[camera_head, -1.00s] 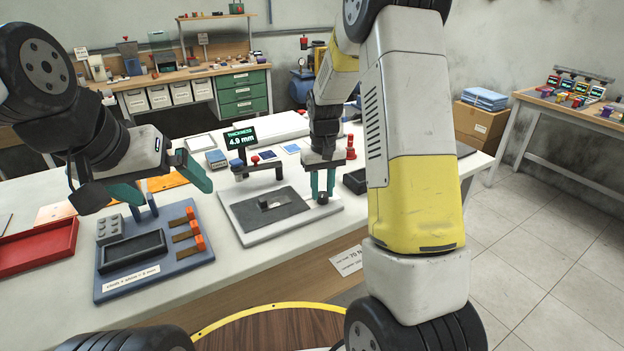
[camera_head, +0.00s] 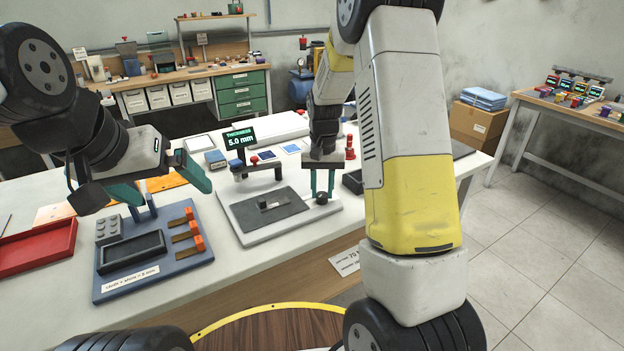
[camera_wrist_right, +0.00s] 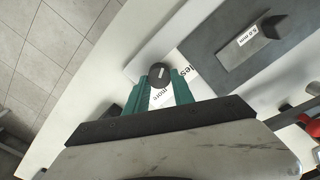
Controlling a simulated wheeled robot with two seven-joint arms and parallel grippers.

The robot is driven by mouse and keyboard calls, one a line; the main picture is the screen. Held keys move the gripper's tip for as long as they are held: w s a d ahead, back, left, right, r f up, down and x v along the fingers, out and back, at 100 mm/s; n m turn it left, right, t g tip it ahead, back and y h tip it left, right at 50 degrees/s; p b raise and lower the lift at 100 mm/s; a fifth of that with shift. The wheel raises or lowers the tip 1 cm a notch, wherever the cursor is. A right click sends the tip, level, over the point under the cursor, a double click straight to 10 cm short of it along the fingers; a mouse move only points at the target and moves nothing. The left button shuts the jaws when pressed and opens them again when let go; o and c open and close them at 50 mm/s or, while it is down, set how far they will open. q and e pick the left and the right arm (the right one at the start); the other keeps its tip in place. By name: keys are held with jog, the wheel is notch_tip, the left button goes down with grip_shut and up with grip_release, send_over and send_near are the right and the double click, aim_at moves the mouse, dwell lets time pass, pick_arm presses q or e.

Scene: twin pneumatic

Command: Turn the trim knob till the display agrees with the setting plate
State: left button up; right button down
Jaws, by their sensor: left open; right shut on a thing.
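The trim knob (camera_head: 322,198) is a dark round knob at the right corner of the pale gauge base (camera_head: 250,238). My right gripper (camera_head: 322,184) points down and is shut on it; the knob's white pointer line shows in the right wrist view (camera_wrist_right: 159,74). The display (camera_head: 240,139) reads 5.0 mm in green. A small plate (camera_head: 272,206) on the dark pad carries a label (camera_wrist_right: 262,29) in the right wrist view that seems to read 5.0 mm. My left gripper (camera_head: 165,186) is open and empty above the blue tray.
The blue tray (camera_head: 190,265) holds a black bin, a grey block and orange-tipped pieces. A red tray (camera_head: 40,247) stands at left. A gauge arm with a red knob (camera_head: 253,159) stands behind the dark pad, and a red post (camera_head: 350,147) is right of my right gripper.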

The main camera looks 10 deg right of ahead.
aim_at(322, 193)
jog(key=shift+w+r, duration=0.1)
jog(key=c, duration=1.1)
grip_release()
jog(key=shift+r, duration=3.85)
jog(key=shift+r, duration=0.1)
jog(key=s+r+n+t, duration=0.1)
jog(key=s+r, duration=0.3)
jog(key=s, duration=0.4)
jog(key=s+a+r+n+t+y, duration=0.1)
jog(key=s+r+t, duration=0.2)
jog(key=s+r, duration=0.2)
jog(key=s+a+r+t+y, duration=0.1)
jog(key=s+r, duration=0.3)
jog(key=s, duration=0.8)
jog(key=shift+a+r+n+t, duration=0.1)
jog(key=shift+r+n+t, duration=0.15)
jog(key=shift+n+t, duration=0.25)
